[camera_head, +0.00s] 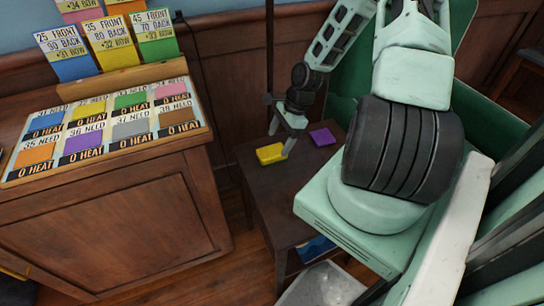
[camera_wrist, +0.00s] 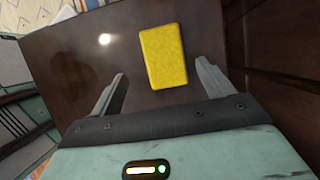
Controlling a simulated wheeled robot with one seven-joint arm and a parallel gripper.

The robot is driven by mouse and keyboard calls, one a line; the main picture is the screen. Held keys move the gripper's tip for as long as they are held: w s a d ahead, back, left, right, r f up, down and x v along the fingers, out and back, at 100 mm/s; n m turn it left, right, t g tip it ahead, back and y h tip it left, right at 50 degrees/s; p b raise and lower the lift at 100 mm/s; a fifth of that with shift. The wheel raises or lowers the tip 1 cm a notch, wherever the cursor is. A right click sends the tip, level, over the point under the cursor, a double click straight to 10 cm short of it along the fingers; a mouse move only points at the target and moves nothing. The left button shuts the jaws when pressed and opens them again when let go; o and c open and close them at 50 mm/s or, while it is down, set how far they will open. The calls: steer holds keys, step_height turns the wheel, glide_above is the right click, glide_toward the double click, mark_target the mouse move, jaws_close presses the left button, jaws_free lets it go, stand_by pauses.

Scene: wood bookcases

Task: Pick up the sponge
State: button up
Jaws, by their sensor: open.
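A yellow sponge (camera_head: 270,154) lies flat on a small dark wood table (camera_head: 262,190) in the head view. It also shows in the wrist view (camera_wrist: 163,57), just beyond and between my fingertips. My gripper (camera_head: 287,140) is open and empty, above the table and close to the right side of the sponge in the head view. In the wrist view my gripper (camera_wrist: 160,82) has one finger on each side, apart from the sponge.
A wood counter (camera_head: 120,220) with a board of coloured cards (camera_head: 105,128) stands at the left. A wood-panelled wall (camera_head: 230,70) is behind the table. A blue item (camera_head: 318,248) sits below the tabletop.

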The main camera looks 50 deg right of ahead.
mark_target(274, 150)
steer(key=shift+w+d+b+x, duration=0.1)
steer(key=shift+b+x, duration=0.1)
steer(key=shift+x, duration=0.75)
steer(key=shift+w+d+b+x, duration=0.1)
steer(key=shift+b+x, duration=0.05)
steer(key=shift+x, duration=0.85)
steer(key=shift+d+b+x, duration=0.15)
steer(key=shift+b+x, duration=0.05)
steer(key=shift+x, duration=0.75)
steer(key=shift+f, duration=0.1)
steer(key=c, duration=1.1)
